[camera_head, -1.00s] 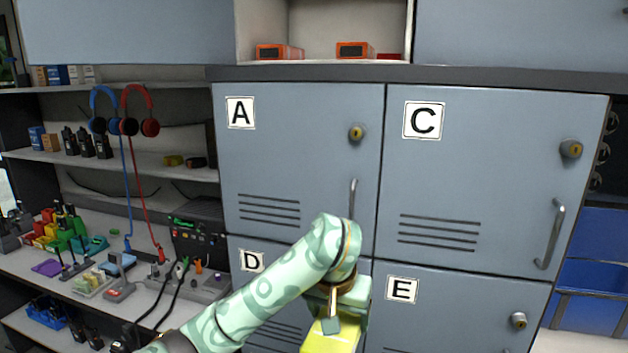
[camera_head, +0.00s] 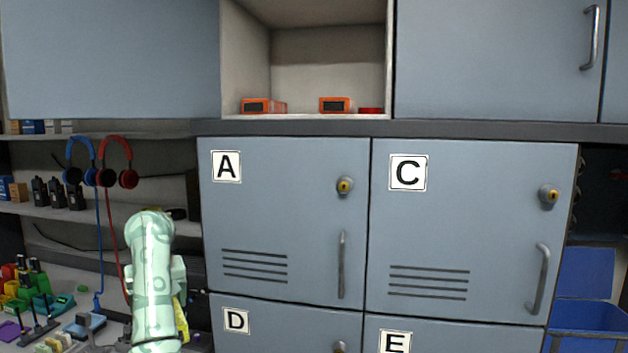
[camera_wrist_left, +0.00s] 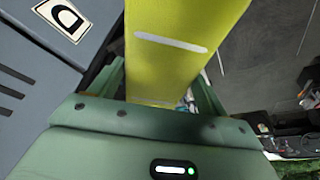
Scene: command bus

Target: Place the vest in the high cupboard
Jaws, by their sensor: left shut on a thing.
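The yellow vest (camera_wrist_left: 178,65) with a pale stripe is between the fingers of my left gripper (camera_wrist_left: 160,90), which is shut on it. In the head view only a sliver of the vest (camera_head: 182,312) shows beside my left gripper (camera_head: 178,290), at the lower left in front of the shelves. The high cupboard (camera_head: 325,60) is an open compartment at the top middle, above and to the right of the gripper. Several orange and red items stand on its floor near the front. My right gripper is not in view.
Closed lockers A (camera_head: 285,210) and C (camera_head: 470,235) stand below the cupboard, with protruding handles. Closed upper doors flank the opening. Headphones (camera_head: 118,165) hang at the left shelves, above a cluttered bench. A blue bin (camera_head: 590,295) is at right.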

